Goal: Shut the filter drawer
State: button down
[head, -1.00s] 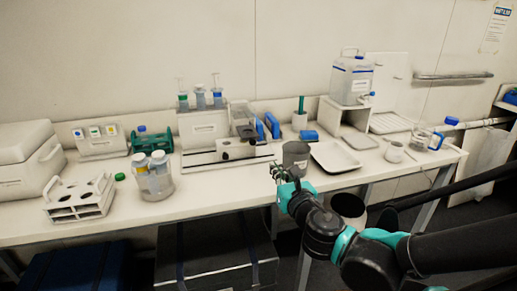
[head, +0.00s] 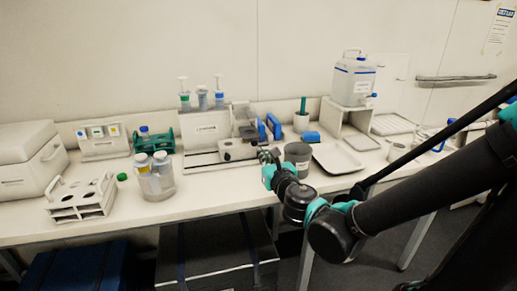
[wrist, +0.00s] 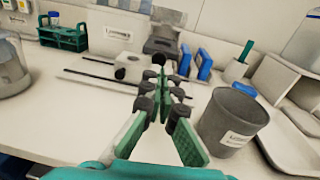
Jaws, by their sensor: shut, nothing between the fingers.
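The white instrument box (head: 208,128) with a label stands at the back of the bench, and it also shows in the wrist view (wrist: 112,30). In front of it, a small pale block with a dark round hole or knob, which looks like the filter drawer (head: 231,150), sits out on dark rails. The wrist view shows this block (wrist: 130,68) just left of my fingertips. My gripper (head: 266,154) is shut and empty, right of the block, and its fingertips (wrist: 160,78) point toward the instrument. I cannot tell whether they touch the block.
A grey labelled cup (head: 298,158) stands close to the right of my gripper, with a white tray (head: 336,160) beyond it. Blue blocks (wrist: 204,64) stand behind my fingers. A jar with bottles (head: 154,177) is at left. The bench front between jar and gripper is clear.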

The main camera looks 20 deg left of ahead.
aim_at(254, 138)
jog(key=shift+x, duration=2.15)
jog(key=shift+w, duration=0.1)
jog(key=x, duration=0.8)
jog(key=shift+w+d+r, duration=0.1)
jog(key=shift+r, duration=0.15)
